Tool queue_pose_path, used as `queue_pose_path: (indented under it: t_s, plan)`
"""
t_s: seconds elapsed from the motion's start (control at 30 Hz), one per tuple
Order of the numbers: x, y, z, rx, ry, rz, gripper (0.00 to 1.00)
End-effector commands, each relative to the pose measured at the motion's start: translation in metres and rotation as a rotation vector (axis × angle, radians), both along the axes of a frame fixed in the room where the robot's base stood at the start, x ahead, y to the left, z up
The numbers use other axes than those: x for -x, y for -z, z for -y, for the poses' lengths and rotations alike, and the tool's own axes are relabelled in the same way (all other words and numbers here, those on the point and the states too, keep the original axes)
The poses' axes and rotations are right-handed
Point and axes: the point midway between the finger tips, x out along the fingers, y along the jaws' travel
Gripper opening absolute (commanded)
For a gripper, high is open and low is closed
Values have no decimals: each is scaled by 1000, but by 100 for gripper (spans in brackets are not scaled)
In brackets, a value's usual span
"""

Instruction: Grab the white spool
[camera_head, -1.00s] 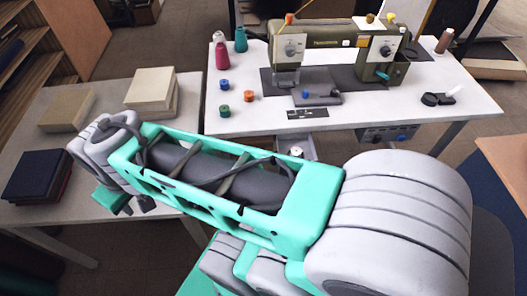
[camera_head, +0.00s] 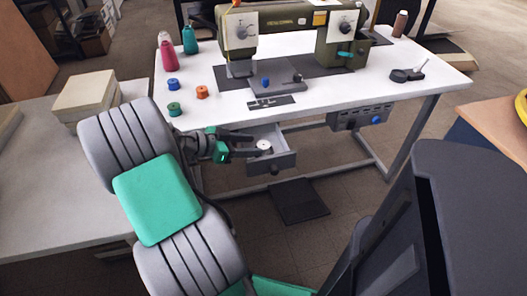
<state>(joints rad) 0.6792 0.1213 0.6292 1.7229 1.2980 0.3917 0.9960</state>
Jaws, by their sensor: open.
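The white spool (camera_head: 264,145) lies in the open drawer (camera_head: 285,160) under the front edge of the sewing table. Its round white top faces up. My gripper (camera_head: 252,145) is open and points right, with its dark fingers at the drawer's left side, just left of the spool. I cannot tell whether a finger touches the spool or the drawer wall. My arm hides part of the table's left front.
The white sewing table (camera_head: 330,95) holds a green sewing machine (camera_head: 285,35) and several coloured spools on its left. A control box (camera_head: 362,118) hangs right of the drawer. A pedal (camera_head: 298,200) lies on the floor below. A grey table (camera_head: 55,190) stands at left.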

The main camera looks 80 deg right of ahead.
Motion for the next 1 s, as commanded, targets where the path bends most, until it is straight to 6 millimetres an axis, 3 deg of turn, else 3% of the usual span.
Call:
queue_pose_path:
  t_s: [0.2, 0.43, 1.0]
  plan:
    - [25, 16, 21, -2, 3, 1, 49]
    - [25, 17, 23, -3, -2, 1, 49]
    - [25, 17, 22, -4, -2, 1, 2]
